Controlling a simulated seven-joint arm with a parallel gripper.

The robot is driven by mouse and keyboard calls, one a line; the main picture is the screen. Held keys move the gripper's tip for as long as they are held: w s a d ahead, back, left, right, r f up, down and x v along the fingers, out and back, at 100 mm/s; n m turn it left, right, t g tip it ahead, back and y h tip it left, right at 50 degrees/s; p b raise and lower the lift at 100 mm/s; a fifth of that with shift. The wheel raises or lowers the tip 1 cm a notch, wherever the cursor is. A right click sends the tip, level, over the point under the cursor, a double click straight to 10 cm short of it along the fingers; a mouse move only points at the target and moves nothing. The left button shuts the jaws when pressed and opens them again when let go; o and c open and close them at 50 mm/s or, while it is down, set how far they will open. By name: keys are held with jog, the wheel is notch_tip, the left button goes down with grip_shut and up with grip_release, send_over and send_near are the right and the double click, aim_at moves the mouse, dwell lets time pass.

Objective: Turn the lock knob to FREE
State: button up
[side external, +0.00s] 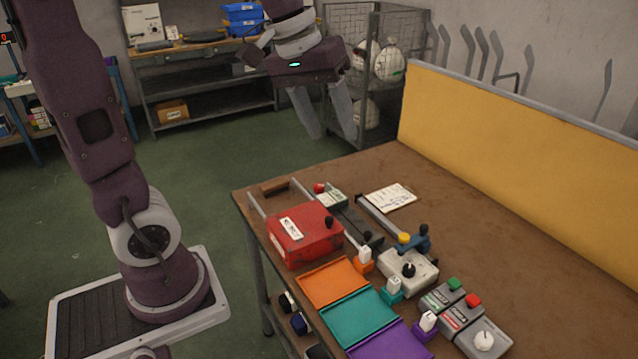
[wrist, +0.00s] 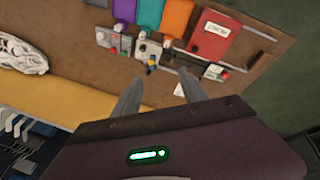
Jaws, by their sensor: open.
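A light grey box (side external: 395,276) with a black knob (side external: 408,269) on top stands on the brown table. A grey box with a round white knob (side external: 484,341) stands at the table's near end. I cannot read a FREE label or tell which of the two is the lock knob. My gripper (side external: 333,137) is open and empty, high above the far left end of the table, well apart from both knobs. In the wrist view its two fingers (wrist: 161,80) point towards the table, and the boxes look small beyond them.
A red box (side external: 305,235) and orange, teal and purple trays (side external: 358,318) line the table's left edge. Green and red buttons (side external: 473,300) sit between the knob boxes. A blue clamp-like piece (side external: 422,238) stands by the black knob. A yellow panel (side external: 520,150) walls the right side.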

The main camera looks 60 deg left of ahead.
jog(key=w+a+f+n+g, duration=0.1)
jog(key=w+a+f+n, duration=0.1)
jog(key=w+a+f, duration=0.3)
jog(key=w+a+f+n, duration=0.2)
jog(key=w+a, duration=0.3)
jog(key=a, duration=0.2)
jog(key=n+g+y, duration=0.1)
jog(key=n+g, duration=0.2)
jog(key=n, duration=0.1)
send_near(319, 185)
jog(key=shift+d+f, duration=0.15)
jog(key=shift+d, duration=0.35)
jog(key=f, duration=0.8)
jog(key=shift+s+a+f, duration=0.1)
jog(key=shift+a+f, duration=0.2)
jog(key=shift+a, duration=0.05)
grip_shut()
